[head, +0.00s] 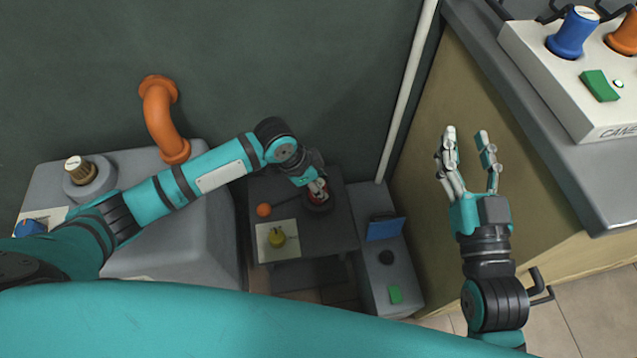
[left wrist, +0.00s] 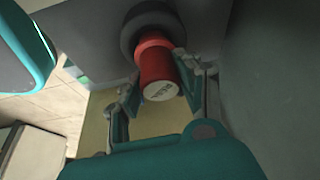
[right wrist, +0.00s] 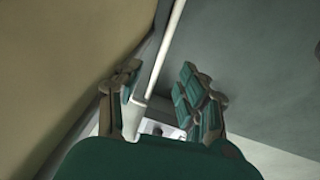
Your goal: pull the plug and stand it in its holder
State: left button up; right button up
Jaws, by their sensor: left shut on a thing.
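A red plug (head: 319,192) with a white, lettered end sits in a round dark collar (head: 318,207) on the dark low table. In the left wrist view the red plug (left wrist: 154,65) shows larger, with its far end inside the dark collar (left wrist: 133,38). My left gripper (head: 316,186) is shut on the red plug, one finger on each side. My right gripper (head: 467,140) is open and empty, raised beside the wooden cabinet. I cannot tell which thing is the plug's holder.
An orange pipe (head: 158,120) rises from the grey housing at left. A white panel (head: 545,75) with blue and orange knobs stands at upper right.

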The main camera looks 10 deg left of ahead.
jog(key=shift+f, duration=0.1)
dwell(0.5)
pick_arm(q)
jog(key=shift+p, duration=0.35)
pick_arm(e)
jog(key=f+g, duration=0.2)
jog(key=f, duration=0.1)
jog(key=f+g+h, duration=0.1)
jog(key=shift+d+f, duration=0.4)
dwell(0.5)
jog(key=shift+r, duration=0.25)
pick_arm(q)
jog(key=shift+p, duration=0.3)
pick_arm(e)
jog(key=shift+f, duration=0.15)
pick_arm(q)
jog(key=shift+p, duration=0.4)
pick_arm(e)
jog(key=shift+s+d+f+g+h, duration=0.15)
jog(key=shift+f+g, duration=0.25)
jog(key=shift+f, duration=0.2)
jog(key=shift+s+d+f+g+h, duration=0.1)
jog(key=shift+s+f+g+h, duration=0.1)
jog(key=shift+f+g, duration=0.3)
jog(key=shift+s+d+f+g+h, duration=0.15)
jog(key=shift+f+g, duration=0.15)
jog(key=shift+f, duration=0.4)
jog(key=shift+s+f, duration=0.1)
jog(key=shift+f, duration=0.1)
